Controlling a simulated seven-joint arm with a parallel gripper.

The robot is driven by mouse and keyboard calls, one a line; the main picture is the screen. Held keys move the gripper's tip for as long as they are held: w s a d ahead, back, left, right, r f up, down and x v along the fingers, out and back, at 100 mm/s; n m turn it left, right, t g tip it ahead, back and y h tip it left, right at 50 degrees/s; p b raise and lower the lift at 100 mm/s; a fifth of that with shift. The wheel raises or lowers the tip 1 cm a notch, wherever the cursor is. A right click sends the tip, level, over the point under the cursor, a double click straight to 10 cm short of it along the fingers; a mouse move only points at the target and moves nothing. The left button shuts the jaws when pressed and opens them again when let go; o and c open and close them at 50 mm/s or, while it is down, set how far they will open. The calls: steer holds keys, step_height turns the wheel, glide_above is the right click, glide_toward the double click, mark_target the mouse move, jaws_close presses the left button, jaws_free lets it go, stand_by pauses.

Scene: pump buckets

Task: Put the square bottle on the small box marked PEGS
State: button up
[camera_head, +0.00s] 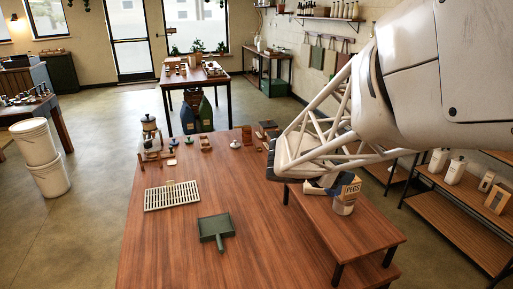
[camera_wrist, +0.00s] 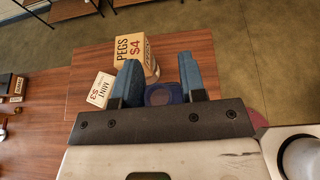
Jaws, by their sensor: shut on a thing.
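The small box marked PEGS (camera_head: 351,186) is on the low wooden stand at the right. In the wrist view the PEGS box (camera_wrist: 129,48) lies just beyond my left finger. My gripper (camera_wrist: 160,63) has two blue fingers and is shut on a dark blue thing (camera_wrist: 163,95), seen between them. I take this to be the square bottle; its full shape is hidden by my gripper.
A pale round container (camera_head: 343,206) stands close in front of the PEGS box. A white MINT box (camera_wrist: 100,91) is left of my fingers. The stand (camera_head: 350,237) is clear toward the front. A green dustpan (camera_head: 215,229) and a white grate (camera_head: 172,196) lie on the table.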

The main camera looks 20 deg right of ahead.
steer(key=s+d+r, duration=0.2)
steer(key=s+r, duration=0.1)
steer(key=s, duration=0.4)
steer(key=shift+d+r, duration=0.2)
steer(key=shift+d, duration=0.05)
steer(key=w+d, duration=0.2)
steer(key=w, duration=0.2)
steer(key=w+d+f, duration=0.1)
steer(key=w+d, duration=0.2)
steer(key=w, duration=0.2)
steer(key=w+d, duration=0.3)
steer(key=w, duration=0.1)
steer(key=shift+w+d+f, duration=0.1)
steer(key=shift+w+f, duration=0.15)
steer(key=shift+w, duration=0.1)
steer(key=shift+f, duration=1.75)
steer(key=shift+f, duration=0.15)
steer(key=o, duration=0.9)
